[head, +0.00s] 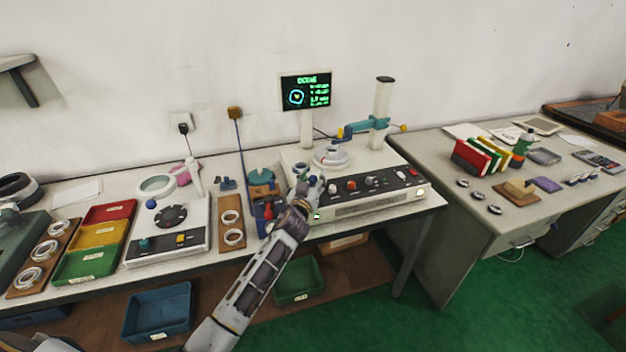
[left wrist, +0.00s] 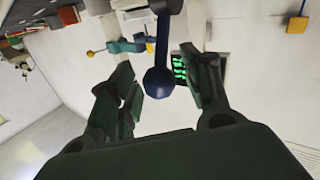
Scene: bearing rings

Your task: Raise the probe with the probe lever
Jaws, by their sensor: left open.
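The gauge (head: 370,195) stands on the bench with knobs along its front panel and a pale round table on top. Its column (head: 383,105) carries a teal probe arm (head: 366,125) with a yellow ball at one end. My left gripper (head: 304,186) is at the gauge's left front, partly covering it. In the left wrist view, a dark blue ball-ended lever (left wrist: 158,82) comes between the open fingers of the left gripper (left wrist: 160,72). The fingers appear apart from the ball. The lever's base is out of that view. My right gripper is not in view.
A screen (head: 306,92) stands behind the gauge. Red, yellow and green trays (head: 85,264) and boards with rings (head: 231,240) lie to the left. A second desk (head: 465,210) at the right holds books (head: 473,157) and rings. Blue and green bins stand below the bench.

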